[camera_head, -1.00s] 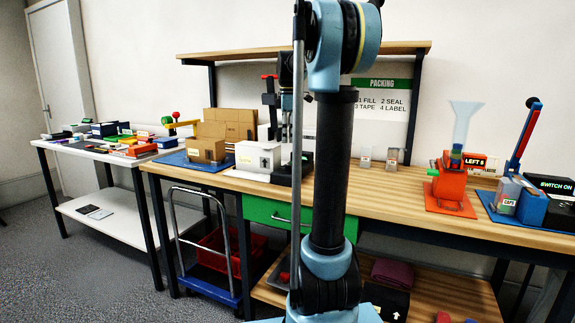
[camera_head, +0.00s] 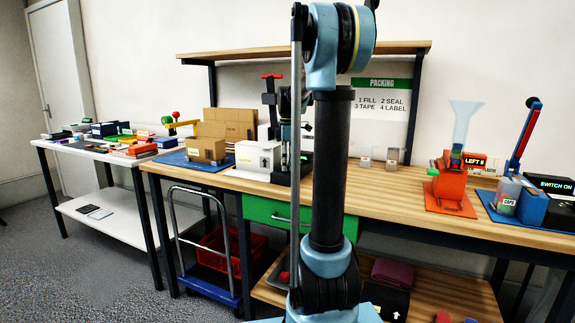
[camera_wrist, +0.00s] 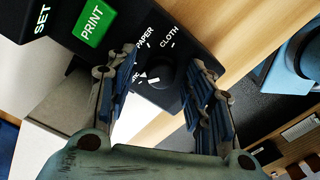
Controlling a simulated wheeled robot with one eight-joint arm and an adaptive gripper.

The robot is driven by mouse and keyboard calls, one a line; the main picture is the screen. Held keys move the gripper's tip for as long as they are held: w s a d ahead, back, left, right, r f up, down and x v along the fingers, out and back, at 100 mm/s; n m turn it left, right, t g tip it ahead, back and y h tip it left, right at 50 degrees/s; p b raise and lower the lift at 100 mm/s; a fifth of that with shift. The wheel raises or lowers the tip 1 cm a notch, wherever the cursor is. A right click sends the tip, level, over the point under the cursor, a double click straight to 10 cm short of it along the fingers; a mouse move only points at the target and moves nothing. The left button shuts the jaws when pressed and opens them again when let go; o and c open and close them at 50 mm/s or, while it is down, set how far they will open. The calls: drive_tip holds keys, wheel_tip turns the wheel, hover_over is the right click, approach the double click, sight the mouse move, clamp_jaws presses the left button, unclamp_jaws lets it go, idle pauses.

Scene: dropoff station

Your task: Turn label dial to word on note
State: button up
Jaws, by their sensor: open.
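PAPER and CLOTH are printed beside the dial; a third word is partly hidden by my left finger. A small white mark shows on the dial's left side, near that third word; its exact setting is hard to tell. My gripper (camera_wrist: 158,103) is open, one finger on each side of the dial; contact is unclear. In the head view, my arm hides most of the machine. No note's word is legible.
A green PRINT button (camera_wrist: 92,23) and the word SET are on the same panel. In the head view, a white box (camera_head: 257,157) and a press with a red handle (camera_head: 271,76) stand left of my arm on the wooden bench (camera_head: 390,187).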

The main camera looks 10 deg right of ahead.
drive_tip(key=c, duration=1.1)
